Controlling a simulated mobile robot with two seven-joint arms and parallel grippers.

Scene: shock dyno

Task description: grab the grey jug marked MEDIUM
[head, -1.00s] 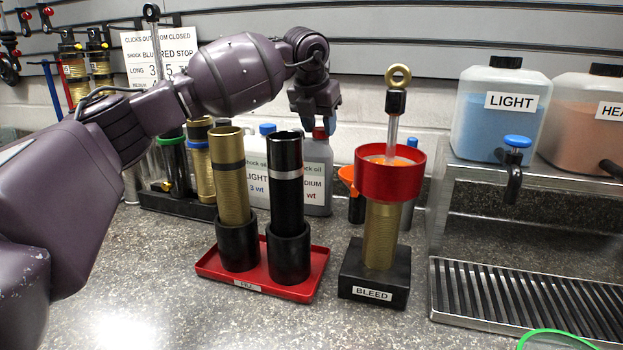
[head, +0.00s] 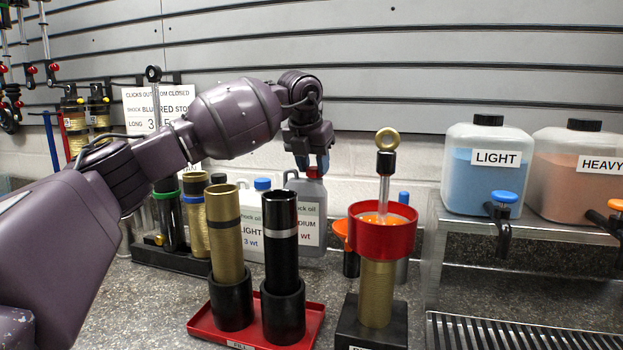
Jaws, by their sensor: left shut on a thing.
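The grey jug marked MEDIUM (head: 309,212) stands at the back of the counter, against the wall. Its label is partly hidden by the black tube in front of it. My left gripper (head: 313,168) reaches down from above and is shut on the jug at its red cap, with the blue fingertips at the top of the jug. I cannot tell whether the jug's base is off the counter. My right gripper is not in view.
A jug marked LIGHT (head: 253,222) stands just left. A gold tube (head: 227,245) and a black tube (head: 281,250) stand in front on a red tray (head: 205,322). The red-cupped bleed stand (head: 382,237) is to the right. Tanks marked LIGHT (head: 486,185) and HEAVY (head: 581,185) sit on a metal shelf.

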